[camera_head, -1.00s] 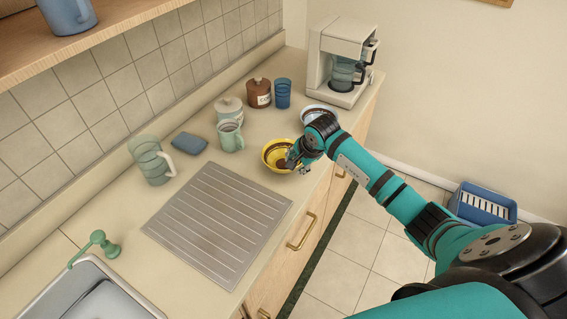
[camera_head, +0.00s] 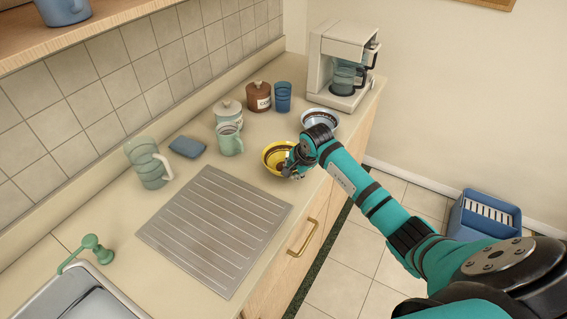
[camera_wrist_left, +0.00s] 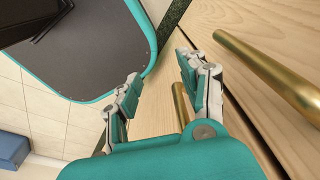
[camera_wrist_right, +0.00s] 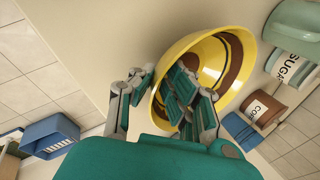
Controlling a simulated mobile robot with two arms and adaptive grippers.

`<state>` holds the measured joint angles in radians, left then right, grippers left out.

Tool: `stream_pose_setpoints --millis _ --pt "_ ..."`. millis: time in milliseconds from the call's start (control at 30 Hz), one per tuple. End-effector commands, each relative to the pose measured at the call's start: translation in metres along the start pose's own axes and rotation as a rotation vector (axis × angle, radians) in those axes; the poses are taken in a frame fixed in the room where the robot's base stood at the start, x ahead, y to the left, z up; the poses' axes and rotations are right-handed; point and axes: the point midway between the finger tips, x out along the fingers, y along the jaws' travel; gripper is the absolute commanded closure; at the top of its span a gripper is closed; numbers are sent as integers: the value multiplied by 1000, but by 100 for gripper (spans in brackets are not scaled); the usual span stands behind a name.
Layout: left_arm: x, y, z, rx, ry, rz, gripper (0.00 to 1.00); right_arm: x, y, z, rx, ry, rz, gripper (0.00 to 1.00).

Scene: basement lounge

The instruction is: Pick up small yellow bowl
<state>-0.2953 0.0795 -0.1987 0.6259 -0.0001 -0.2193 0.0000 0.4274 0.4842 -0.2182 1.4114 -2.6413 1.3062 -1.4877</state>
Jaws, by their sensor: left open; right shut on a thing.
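The small yellow bowl (camera_head: 271,164) with a brown band stands on the counter, near its front edge, in the head view. My right gripper (camera_head: 295,168) is at its right-hand rim. In the right wrist view the yellow bowl (camera_wrist_right: 222,45) is close, with its wall between my right gripper's fingers (camera_wrist_right: 158,88), one inside and one outside. The gripper is shut on the rim. Any gap under the bowl cannot be made out. My left gripper (camera_wrist_left: 160,77) is open and empty, low in front of wooden cabinet fronts with brass handles.
A pale blue bowl (camera_head: 320,116) stands just behind my right wrist, with a coffee maker (camera_head: 341,65) beyond. A green mug (camera_head: 229,138), lidded jars, a blue cup (camera_head: 283,97) and a pitcher (camera_head: 148,164) stand further left. A ribbed drainboard (camera_head: 215,230) lies nearer, clear.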

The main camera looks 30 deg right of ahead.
Motion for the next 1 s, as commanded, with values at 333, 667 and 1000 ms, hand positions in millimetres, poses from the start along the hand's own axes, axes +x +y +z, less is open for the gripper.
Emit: stream_pose_setpoints --millis 333,667,1000 --pt "0 0 5 1 -8 0 57 0 0 0 1 0 0 100" --pt "-16 0 6 1 -13 0 57 -26 -13 -2 -1 3 -3 100" --pt "-53 0 3 2 -13 1 57 -68 35 9 -6 2 5 100"
